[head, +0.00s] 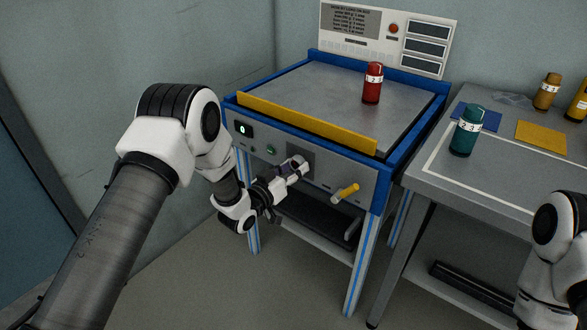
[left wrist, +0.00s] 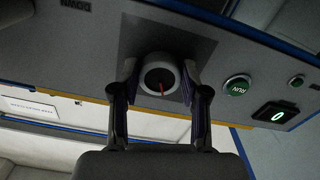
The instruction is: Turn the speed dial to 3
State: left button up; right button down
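The speed dial (left wrist: 160,75) is a round knob with a pale rim, a dark face and a red pointer line, on a dark square plate of the machine's front panel. My left gripper (left wrist: 159,77) has one finger on each side of the dial in the left wrist view. The fingers are very close to its sides; whether they press on it is unclear. In the head view my left gripper (head: 294,168) is at the plate and hides much of the dial. My right gripper is out of view; only part of the right arm shows at the right edge.
The panel has a display (head: 243,129) reading 0, a green RUN button (left wrist: 237,88) and a yellow lever (head: 345,193). A red bottle (head: 372,84) stands on the machine's top. A teal bottle (head: 466,132) and amber bottles stand on the grey table (head: 440,180) at right.

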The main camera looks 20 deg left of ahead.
pick_arm(q)
jog(key=shift+m, duration=0.4)
jog(key=m, duration=0.4)
jog(key=shift+a+m, duration=0.1)
jog(key=shift+m, duration=0.2)
jog(key=m, duration=1)
jog(key=shift+a+b, duration=0.1)
jog(key=shift+b, duration=0.25)
jog(key=m, duration=0.4)
jog(key=shift+r+m, duration=0.1)
jog(key=shift+m, duration=0.2)
jog(key=o, duration=1.1)
jog(key=shift+o, duration=0.2)
